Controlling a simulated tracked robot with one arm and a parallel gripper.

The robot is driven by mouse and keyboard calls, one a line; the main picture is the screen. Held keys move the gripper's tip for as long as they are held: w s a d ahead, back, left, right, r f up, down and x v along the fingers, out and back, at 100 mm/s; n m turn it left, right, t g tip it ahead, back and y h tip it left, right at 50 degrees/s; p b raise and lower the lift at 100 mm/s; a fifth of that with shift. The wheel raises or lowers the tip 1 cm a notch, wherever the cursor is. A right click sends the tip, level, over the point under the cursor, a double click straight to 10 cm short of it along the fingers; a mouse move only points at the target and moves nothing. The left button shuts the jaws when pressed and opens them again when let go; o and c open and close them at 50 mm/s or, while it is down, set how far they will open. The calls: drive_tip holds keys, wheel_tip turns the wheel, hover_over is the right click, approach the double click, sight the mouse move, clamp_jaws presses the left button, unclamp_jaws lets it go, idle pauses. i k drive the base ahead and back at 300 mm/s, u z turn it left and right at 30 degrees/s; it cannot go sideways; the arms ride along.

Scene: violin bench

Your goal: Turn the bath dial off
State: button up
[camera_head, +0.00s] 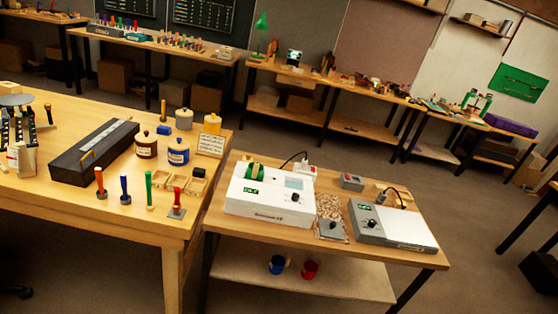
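A white box-shaped device (268,205), which looks like the bath, stands on the small side table right of the big bench. It has a green-lit display (251,190), a green item at its back left and a black dial (295,197) at its front right. The dial's setting is too small to read. A second, grey and white device (393,228) to its right also has a green display and a black dial (372,223). I cannot read a label that says for certain which is the bath. My gripper is not in view.
The bench (95,210) at left holds jars, several coloured-handled tools and a long black case (95,152). The side table (345,250) also carries a small grey box (352,182); two mugs sit on its shelf. Open floor (335,150) lies behind it.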

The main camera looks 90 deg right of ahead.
sight(295, 196)
drive_tip(key=u, duration=0.2)
drive_tip(key=i, duration=0.05)
drive_tip(key=z, duration=2.4)
